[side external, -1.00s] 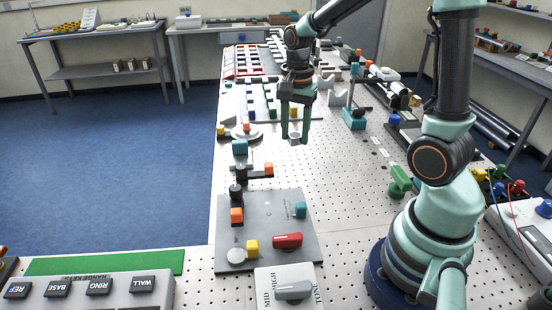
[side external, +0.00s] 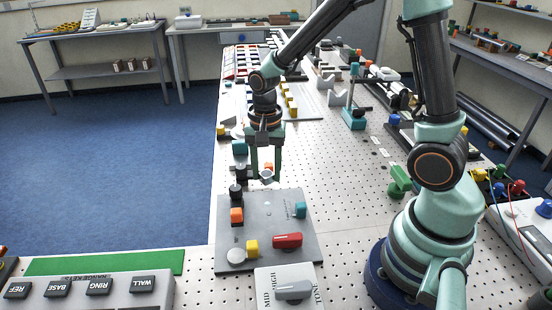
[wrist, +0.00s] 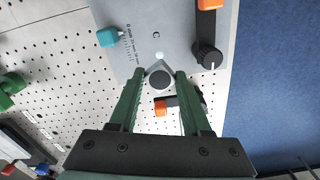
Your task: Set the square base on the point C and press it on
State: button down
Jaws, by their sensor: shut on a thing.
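My gripper (side external: 265,178) is shut on the square base (side external: 267,174), a small pale grey piece, and holds it above the table near the far edge of the grey panel (side external: 262,222). In the wrist view the base (wrist: 160,79) sits between the green fingertips, corner-on, with a dark round centre. The letter C (wrist: 156,35) is printed on the panel in the wrist view. A small bright spot (wrist: 160,55) lies between the letter and the base. The base is apart from the panel in the side view.
The panel carries a teal block (side external: 300,210), a red handle (side external: 287,240), an orange block (side external: 236,215), a yellow block (side external: 252,248) and a pale round knob (side external: 236,256). A black knob (wrist: 207,57) and an orange-ended piece (wrist: 160,106) are near the base. The panel's middle is clear.

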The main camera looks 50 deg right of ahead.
send_over(267, 204)
jog(key=shift+f, duration=2.5)
jog(key=shift+f, duration=1.45)
jog(key=shift+r, duration=0.15)
jog(key=shift+c, duration=1.4)
grip_release()
notch_tip(267, 204, up, 12)
jog(key=shift+r, duration=0.1)
